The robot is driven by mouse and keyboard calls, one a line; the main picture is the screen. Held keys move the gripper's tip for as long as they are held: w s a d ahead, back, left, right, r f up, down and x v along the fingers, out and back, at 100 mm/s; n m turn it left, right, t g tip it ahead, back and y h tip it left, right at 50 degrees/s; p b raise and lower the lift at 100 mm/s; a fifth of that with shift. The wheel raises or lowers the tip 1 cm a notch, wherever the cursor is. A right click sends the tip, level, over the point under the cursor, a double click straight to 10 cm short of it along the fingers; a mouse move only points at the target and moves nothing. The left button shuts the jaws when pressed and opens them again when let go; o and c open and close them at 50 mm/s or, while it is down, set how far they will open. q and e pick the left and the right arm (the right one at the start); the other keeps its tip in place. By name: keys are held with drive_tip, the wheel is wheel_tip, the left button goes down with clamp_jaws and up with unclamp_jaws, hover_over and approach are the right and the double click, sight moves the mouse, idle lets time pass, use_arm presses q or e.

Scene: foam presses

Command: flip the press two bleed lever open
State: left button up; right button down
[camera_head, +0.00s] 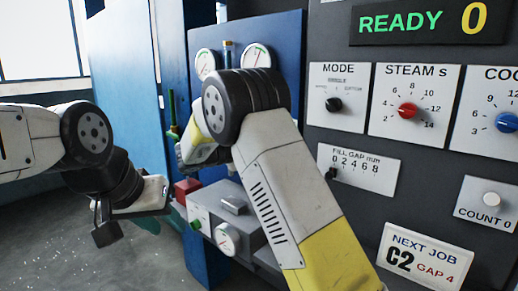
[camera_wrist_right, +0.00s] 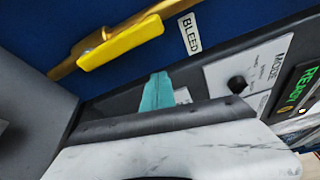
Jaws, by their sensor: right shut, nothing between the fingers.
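The yellow bleed lever (camera_wrist_right: 122,42) shows in the right wrist view, lying along a brass pipe (camera_wrist_right: 62,73) on a blue panel, beside a BLEED label (camera_wrist_right: 190,33). My right gripper (camera_wrist_right: 156,92) shows there as teal fingertips, shut and empty, apart from the lever in the picture and below it. In the head view my right arm hides the lever and its own fingers. My left gripper (camera_head: 150,224) hangs at the left in the head view, away from the press; its finger gap is unclear.
The control panel (camera_head: 340,140) with MODE and STEAM dials stands to the right of my right arm. Two gauges (camera_head: 256,56) sit on the blue panel. A grey box (camera_head: 210,205) with a gauge and a red block (camera_head: 186,190) are below. Open floor lies at lower left.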

drive_tip(key=v, duration=0.9)
drive_tip(key=shift+w+a+f, duration=0.2)
drive_tip(key=shift+a+f, duration=0.15)
drive_tip(key=shift+f, duration=0.05)
drive_tip(key=s+d+f+m+g+y, duration=0.3)
drive_tip(key=s+d+m+g+y, duration=0.45)
drive_tip(key=s+d+m, duration=0.75)
drive_tip(key=s+m+t+y, duration=0.6)
drive_tip(key=s+m+y, duration=0.4)
drive_tip(key=m, duration=1.3)
drive_tip(key=s+a, duration=0.1)
drive_tip(key=s, duration=0.3)
drive_tip(key=shift+s+r, duration=0.2)
drive_tip(key=shift+s, duration=0.1)
